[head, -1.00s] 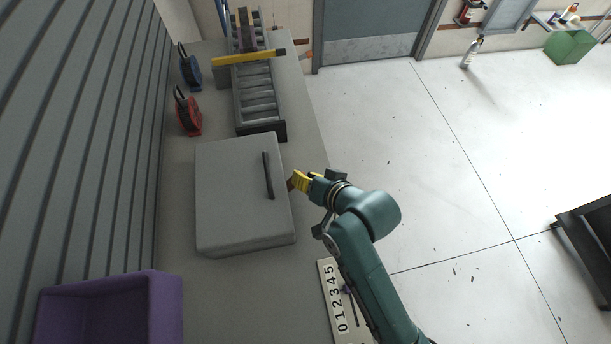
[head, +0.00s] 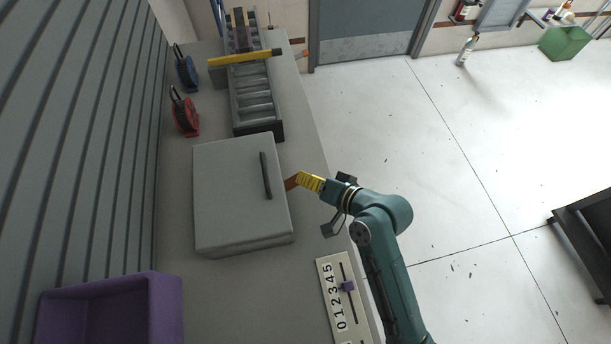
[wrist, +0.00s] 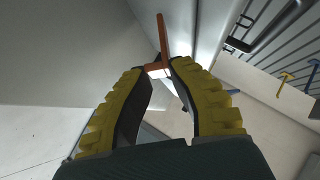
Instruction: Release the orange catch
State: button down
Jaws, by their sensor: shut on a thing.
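The orange catch (head: 291,183) sticks out from the right side of a grey box (head: 225,195) with a dark bar handle (head: 266,175) on its lid. My gripper (head: 302,180) has yellow ridged fingers and is shut on the outer end of the catch, beside the box. In the wrist view, the catch (wrist: 163,40) runs up and away from between the fingertips (wrist: 160,69), close to a pale grey surface. The fingers hide part of its gripped end.
A purple bin (head: 165,310) stands at the lower left. A numbered slider panel (head: 335,275) lies near my arm. Open floor lies to the right.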

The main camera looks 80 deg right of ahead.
jog(key=shift+s+d+f+m+t+b, duration=0.2)
jog(key=shift+f+m+t+b, duration=0.15)
jog(key=shift+f+t+b, duration=0.15)
jog(key=shift+s+d+f+m+t+b, duration=0.1)
jog(key=shift+s+f+m+t+b, duration=0.05)
jog(key=shift+f+m+t+b, duration=0.3)
jog(key=shift+a+f+m+t+b, duration=0.1)
jog(key=shift+f+m+t+b, duration=0.2)
jog(key=shift+t+b, duration=0.3)
jog(key=shift+f, duration=0.15)
jog(key=c, duration=1)
grip_release()
jog(key=shift+r, duration=0.2)
